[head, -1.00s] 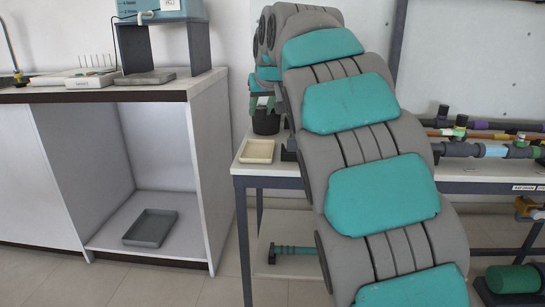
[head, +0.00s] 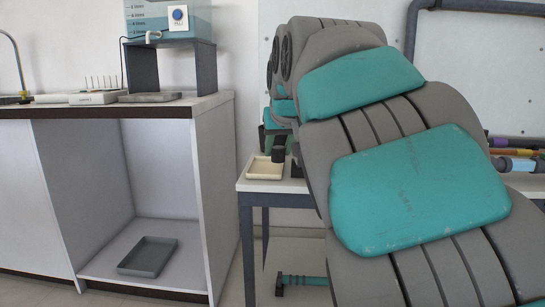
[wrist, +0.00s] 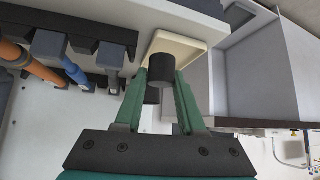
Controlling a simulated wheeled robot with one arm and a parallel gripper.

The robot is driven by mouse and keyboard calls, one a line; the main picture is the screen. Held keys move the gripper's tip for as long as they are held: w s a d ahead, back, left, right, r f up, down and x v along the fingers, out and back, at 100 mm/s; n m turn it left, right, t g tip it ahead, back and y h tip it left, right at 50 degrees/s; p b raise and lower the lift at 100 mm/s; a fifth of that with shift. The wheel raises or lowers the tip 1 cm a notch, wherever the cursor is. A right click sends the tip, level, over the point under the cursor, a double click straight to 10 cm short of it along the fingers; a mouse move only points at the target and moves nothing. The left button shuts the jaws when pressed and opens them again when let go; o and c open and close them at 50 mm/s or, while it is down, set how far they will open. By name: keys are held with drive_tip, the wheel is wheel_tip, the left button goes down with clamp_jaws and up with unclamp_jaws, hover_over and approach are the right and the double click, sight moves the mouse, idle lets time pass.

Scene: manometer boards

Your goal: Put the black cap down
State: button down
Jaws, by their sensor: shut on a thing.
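The black cap (wrist: 164,68) is a short dark cylinder between the green fingertips of my gripper (wrist: 161,76) in the wrist view. My gripper is shut on it. A shallow cream tray (wrist: 196,53) lies just beyond the cap in the wrist view, and the cap overlaps its near edge in the picture. In the head view the tray (head: 264,171) sits at the left end of the table, and the dark cap (head: 279,153) shows at its back right, partly hidden by my arm. I cannot tell whether the cap touches the tray.
In the wrist view, a dark rack (wrist: 90,48) with pipe fittings lies left of the tray. In the head view, a white cabinet (head: 212,185) with a grey tray (head: 148,257) inside stands left of the table. My arm blocks much of the table.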

drive_tip(key=w+a, duration=0.1)
drive_tip(key=w, duration=0.2)
drive_tip(key=w+a, duration=0.1)
drive_tip(key=w, duration=0.3)
drive_tip(key=w+a+f+p, duration=0.1)
drive_tip(key=w, duration=0.2)
drive_tip(key=shift+w, duration=0.4)
drive_tip(key=shift+f+b, duration=0.5)
drive_tip(key=shift+f, duration=1.35)
drive_tip(key=c, duration=0.8)
unclamp_jaws()
drive_tip(key=shift+r, duration=0.1)
drive_tip(key=p+v, duration=0.1)
drive_tip(key=v, duration=1.1)
